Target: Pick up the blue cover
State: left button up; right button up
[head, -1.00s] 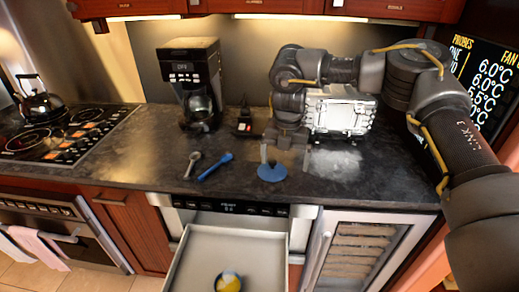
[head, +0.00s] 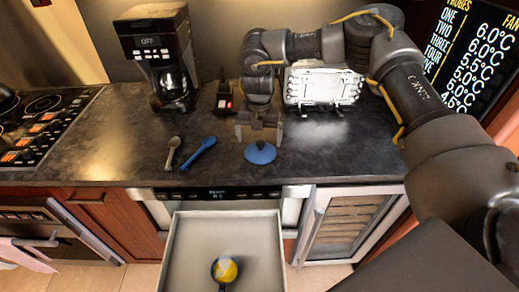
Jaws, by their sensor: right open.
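The blue cover (head: 261,154) is a round blue lid lying on the dark countertop, near its front edge and above the open drawer. My right gripper (head: 259,138) points down directly over the cover, with its fingers spread and open. The fingertips are close to the top of the cover; whether they touch its knob cannot be told, since the gripper hides that part. My left gripper is not in view.
A blue utensil (head: 198,154) and a grey spoon (head: 173,152) lie left of the cover. A coffee maker (head: 158,55) and a silver toaster-like appliance (head: 323,87) stand behind. Below, the open drawer (head: 190,250) holds a small pan with yellow contents (head: 225,269).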

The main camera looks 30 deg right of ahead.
aim_at(260, 143)
jog(key=shift+w+d+f, duration=0.15)
jog(key=shift+w+f, duration=0.15)
jog(key=shift+w, duration=0.15)
jog(key=shift+s+d+f+p, duration=0.3)
jog(key=shift+s+p, duration=0.2)
jog(key=shift+p, duration=0.1)
jog(key=f, duration=0.1)
jog(key=f+p, duration=0.1)
jog(key=f, duration=0.1)
jog(key=shift+w+a+f, duration=0.2)
jog(key=shift+f, duration=0.35)
jog(key=shift+s+d+r, duration=0.1)
jog(key=shift+s+r, duration=0.05)
jog(key=shift+s, duration=0.05)
jog(key=shift+c, duration=0.6)
jog(key=shift+w, duration=0.1)
jog(key=c, duration=0.5)
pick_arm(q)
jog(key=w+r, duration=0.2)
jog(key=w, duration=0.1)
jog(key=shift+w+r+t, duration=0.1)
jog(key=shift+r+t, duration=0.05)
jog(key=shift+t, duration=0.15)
